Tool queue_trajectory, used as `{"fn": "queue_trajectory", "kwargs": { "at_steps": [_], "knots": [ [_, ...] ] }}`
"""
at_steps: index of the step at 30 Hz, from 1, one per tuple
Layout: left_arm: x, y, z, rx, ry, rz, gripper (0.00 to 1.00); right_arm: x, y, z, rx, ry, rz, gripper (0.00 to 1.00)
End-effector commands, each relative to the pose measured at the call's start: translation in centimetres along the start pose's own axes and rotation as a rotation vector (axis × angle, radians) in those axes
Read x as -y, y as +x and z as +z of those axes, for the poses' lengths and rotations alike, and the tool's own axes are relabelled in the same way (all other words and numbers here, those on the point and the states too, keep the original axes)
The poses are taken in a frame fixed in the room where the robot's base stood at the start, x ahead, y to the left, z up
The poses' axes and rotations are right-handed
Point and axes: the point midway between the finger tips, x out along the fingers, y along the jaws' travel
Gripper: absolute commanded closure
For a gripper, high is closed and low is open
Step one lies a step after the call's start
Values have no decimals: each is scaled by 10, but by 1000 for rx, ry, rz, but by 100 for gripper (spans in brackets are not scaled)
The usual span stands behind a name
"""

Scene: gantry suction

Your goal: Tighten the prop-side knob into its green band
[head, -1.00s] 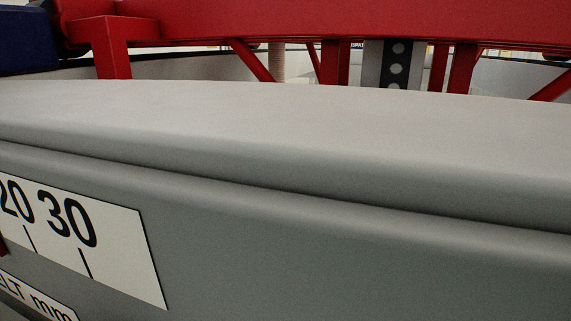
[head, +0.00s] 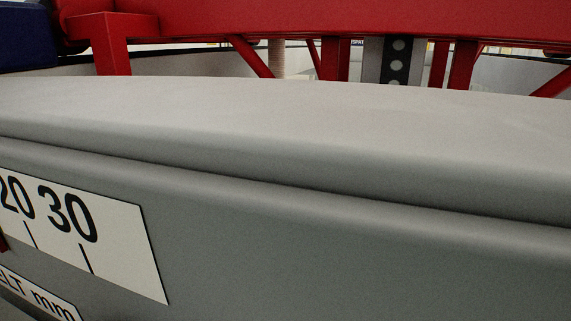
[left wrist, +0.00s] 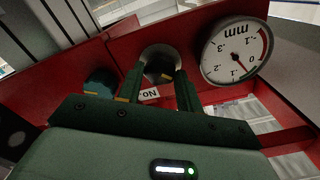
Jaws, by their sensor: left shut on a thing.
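In the left wrist view my left gripper (left wrist: 158,88) reaches up to a red panel, with its two dark green fingers on either side of a dark knob (left wrist: 160,66). The fingers are shut on the knob, which sits in a pale round collar and has a yellow-orange mark. A round white dial (left wrist: 235,51) marked "mm" is on the panel to the right. Its face is turned over in this view, and a red arc runs along its edge. I cannot make out a green band. The head view shows neither gripper.
A second, teal round part (left wrist: 101,82) with a yellow mark is left of the fingers. In the head view a large grey body (head: 350,240) with a white scale plate (head: 128,250) fills the foreground. A red frame (head: 300,20) crosses behind it.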

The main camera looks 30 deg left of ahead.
Motion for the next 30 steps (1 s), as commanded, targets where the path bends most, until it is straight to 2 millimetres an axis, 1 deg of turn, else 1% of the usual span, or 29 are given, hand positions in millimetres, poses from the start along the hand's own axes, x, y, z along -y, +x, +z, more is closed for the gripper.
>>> {"fn": "queue_trajectory", "kwargs": {
  "at_steps": [5, 6, 7, 8, 16, 20, 23, 26, 30],
  "knots": [
    [0, 0, 0, 0, -2, 0, 87, 0, 0, 0, 0, 0, 0, 64],
    [0, 0, 0, 0, -2, 0, 56, 0, 0, 0, 0, 0, 0, 64],
    [0, 0, 0, 0, -3, 0, 48, 0, 0, 0, 0, 0, 0, 64],
    [0, 0, 0, 0, -3, 0, 43, 0, 0, 0, 0, 0, 0, 64],
    [0, 0, 0, 0, -5, 0, 43, 0, 0, 0, -1, 0, 0, 64],
    [-1, -9, 1, -1, -5, 0, 43, 0, 3, 0, -1, 0, 0, 64],
    [-2, -27, 2, -1, -5, 1, 43, 0, 8, 1, -1, 0, 0, 64],
    [-3, -53, 3, -2, -6, 2, 43, 1, 14, 1, -1, 0, 0, 64],
    [-2, -93, 2, -2, -5, 1, 43, 1, 22, 2, 0, 0, 0, 64]
  ]
}}
